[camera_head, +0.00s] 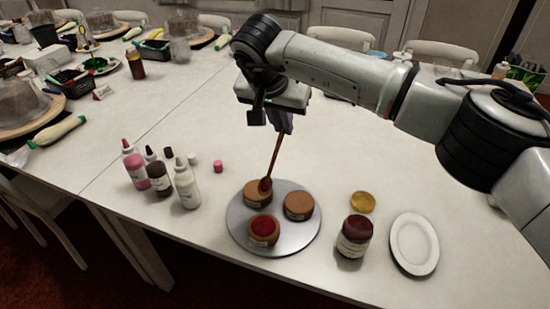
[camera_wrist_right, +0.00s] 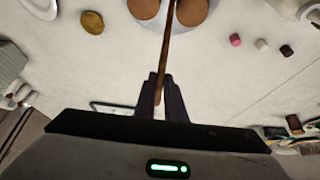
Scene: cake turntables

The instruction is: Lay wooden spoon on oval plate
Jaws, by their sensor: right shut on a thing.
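My right gripper (camera_head: 283,125) is shut on the handle of the wooden spoon (camera_head: 273,160). The spoon hangs steeply down, its dark red bowl end at the back-left small cake on the round metal turntable (camera_head: 284,267); I cannot tell whether it touches. In the right wrist view, the spoon (camera_wrist_right: 167,50) runs up from between the fingers (camera_wrist_right: 162,95). The white oval plate (camera_head: 414,243) lies empty at the right of the table. My left gripper is not in view.
Three small cakes are on the turntable; the front one (camera_head: 263,229) has a red top. A dark red jar (camera_head: 354,236) and a gold lid (camera_head: 362,202) stand between turntable and plate. Several squeeze bottles (camera_head: 186,184) stand at left. A pink cap (camera_head: 218,166) lies behind the turntable.

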